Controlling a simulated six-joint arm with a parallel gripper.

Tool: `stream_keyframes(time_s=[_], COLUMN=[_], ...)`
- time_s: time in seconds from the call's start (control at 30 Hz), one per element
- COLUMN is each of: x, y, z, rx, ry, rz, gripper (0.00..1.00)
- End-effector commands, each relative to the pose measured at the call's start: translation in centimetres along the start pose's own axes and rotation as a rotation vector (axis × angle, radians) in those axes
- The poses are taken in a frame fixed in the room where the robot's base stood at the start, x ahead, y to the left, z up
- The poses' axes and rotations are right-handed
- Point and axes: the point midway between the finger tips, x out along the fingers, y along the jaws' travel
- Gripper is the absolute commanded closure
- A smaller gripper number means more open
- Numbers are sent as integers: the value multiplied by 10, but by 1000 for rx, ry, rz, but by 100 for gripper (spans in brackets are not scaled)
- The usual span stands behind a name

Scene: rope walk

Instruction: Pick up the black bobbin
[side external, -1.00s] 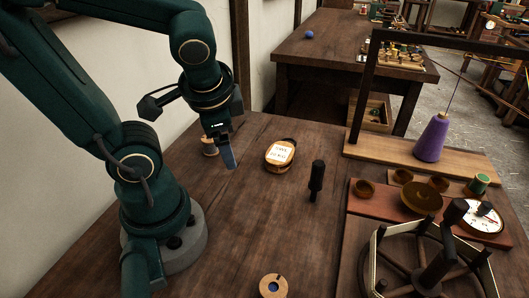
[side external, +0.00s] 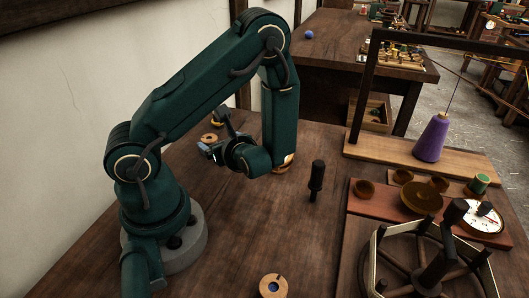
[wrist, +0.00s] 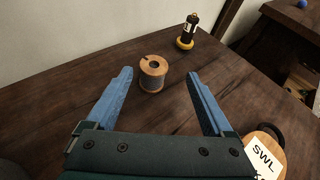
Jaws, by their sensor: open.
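A black bobbin (wrist: 188,31) with a pale label and a yellow base stands upright near the wall at the top of the wrist view. In the side view a bit of its yellow base (side external: 217,123) seems to show behind my wrist; the rest is hidden. A wooden spool (wrist: 152,74) wound with grey stands nearer, between the lines of my fingers and just beyond their tips. It also shows in the side view (side external: 209,138). My gripper (wrist: 159,74) is open and empty, its blue fingers spread and pointing toward the wall. The black bobbin is farther out, right of centre.
A labelled wooden block (wrist: 266,155) lies right of my gripper. A dark upright peg-like piece (side external: 316,180) stands mid-table. A reel frame (side external: 425,262) and a purple cone (side external: 431,138) are at right. Bare table lies left of the peg.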

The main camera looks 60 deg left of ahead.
Motion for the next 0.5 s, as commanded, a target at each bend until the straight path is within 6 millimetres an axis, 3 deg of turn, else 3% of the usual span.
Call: stream_keyframes(time_s=[0.27,0.5], x=[11,38], y=[9,10], z=[-7,-7], rx=[60,56], ry=[-12,-10], rz=[21,24], gripper=[14,14])
